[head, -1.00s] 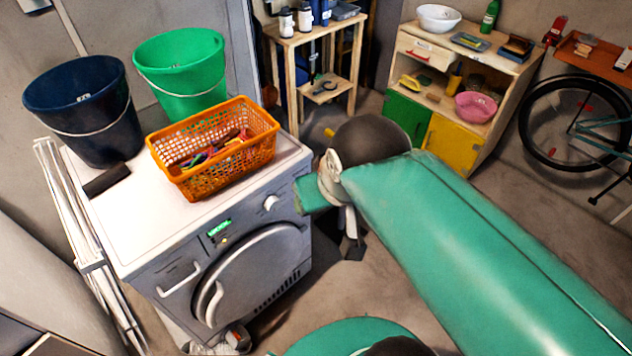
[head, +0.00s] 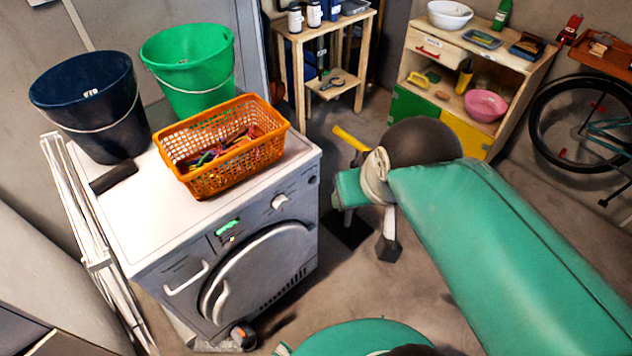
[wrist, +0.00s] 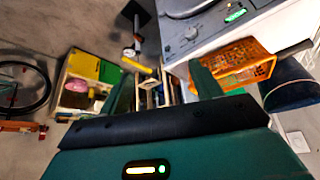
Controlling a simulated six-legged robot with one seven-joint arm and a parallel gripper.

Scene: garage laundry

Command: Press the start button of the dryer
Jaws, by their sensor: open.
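The dryer (head: 150,225) stands at left in the head view, with a white top and a grey front. Its panel has a round knob (head: 280,201) and a lit green display (head: 228,227). A small yellowish spot (head: 232,239) sits just below the display; I cannot tell whether it is the start button. In the wrist view the dryer is upside down at top right, its display (wrist: 235,14) and knob beyond my gripper (wrist: 162,84). My gripper is open, its two green fingers apart with nothing held. In the head view my arm is right of the dryer, apart from it.
An orange basket (head: 185,178) of colourful items, a blue bucket (head: 90,105) and a green bucket (head: 190,70) stand on the dryer. A white folded rack (head: 90,240) leans at its left. A yellow-barred object (head: 350,138) stands on the floor behind my arm.

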